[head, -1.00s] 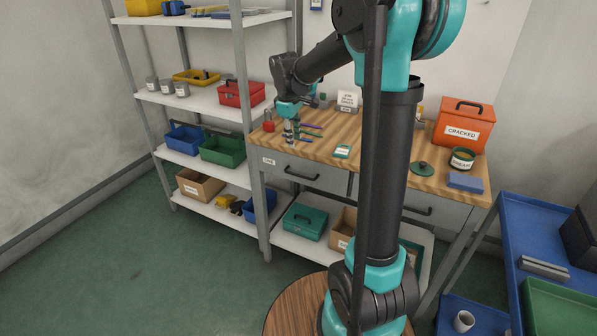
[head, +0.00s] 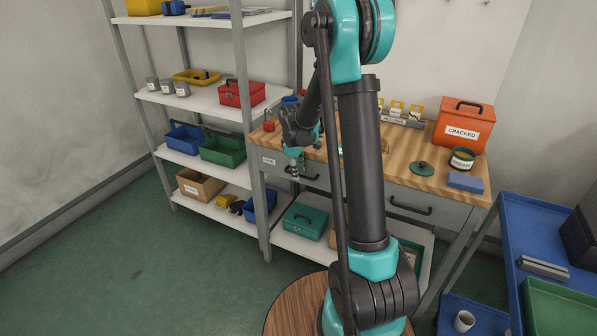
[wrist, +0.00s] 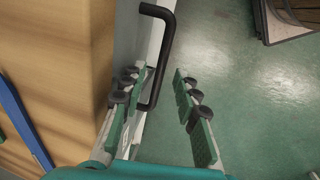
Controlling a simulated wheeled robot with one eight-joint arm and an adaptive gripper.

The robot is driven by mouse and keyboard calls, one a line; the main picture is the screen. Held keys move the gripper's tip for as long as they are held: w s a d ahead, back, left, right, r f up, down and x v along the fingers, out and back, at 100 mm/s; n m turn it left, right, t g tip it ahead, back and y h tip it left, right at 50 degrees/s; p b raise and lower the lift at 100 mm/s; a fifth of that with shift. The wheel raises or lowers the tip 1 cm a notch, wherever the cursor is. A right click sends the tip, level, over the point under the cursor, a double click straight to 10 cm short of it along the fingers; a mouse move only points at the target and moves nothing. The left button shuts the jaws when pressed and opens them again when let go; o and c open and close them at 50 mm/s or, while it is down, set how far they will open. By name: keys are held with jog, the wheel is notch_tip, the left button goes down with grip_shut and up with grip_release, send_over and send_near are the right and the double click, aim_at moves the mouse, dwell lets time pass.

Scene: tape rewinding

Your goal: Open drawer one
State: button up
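The left drawer (head: 268,161) of the workbench has a grey front with a small white label, too small to read. It looks closed. Its black bar handle (head: 310,177) is partly hidden by my gripper (head: 294,173), which is in front of the drawer. In the wrist view my gripper (wrist: 158,95) is open, its two green-padded fingers apart. The handle (wrist: 166,55) extends away from me along the drawer front, and its near end appears between the fingertips, closer to the left finger. I cannot tell whether they touch.
The wooden bench top (head: 408,170) is just above the drawer. A second drawer handle (head: 410,206) is to the right. A metal shelf unit (head: 252,190) stands close on the left. An orange box (head: 463,127) sits on the bench. Green floor in front is open.

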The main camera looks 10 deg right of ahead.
jog(key=shift+f, duration=0.25)
jog(key=shift+c, duration=0.6)
grip_shut()
